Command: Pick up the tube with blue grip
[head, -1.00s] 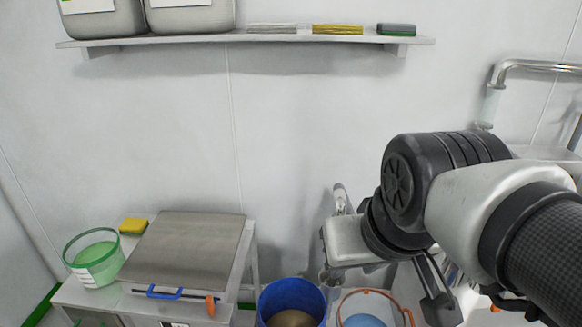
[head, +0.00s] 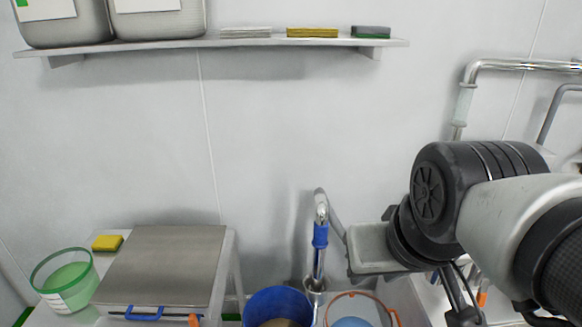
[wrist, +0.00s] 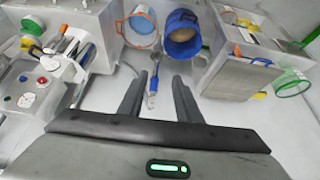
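The tube with the blue grip (head: 320,235) stands upright near the wall, right of the blue bucket in the head view. It is shiny metal with a bent top. In the wrist view its blue grip (wrist: 154,84) shows between and beyond my fingers. My gripper (wrist: 160,76) is open, with a dark finger on each side of the tube in the picture. I see no contact, and cannot tell how far off the tube is. In the head view my arm's end is right of the tube, and the fingers are not clear there.
A blue bucket (head: 277,305) and a clear bucket with an orange rim (head: 357,310) stand close in front of the tube. A steel-topped cabinet (head: 165,265) with a green-rimmed bowl (head: 66,281) and yellow sponge (head: 107,243) is at left. A shelf (head: 240,42) runs above.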

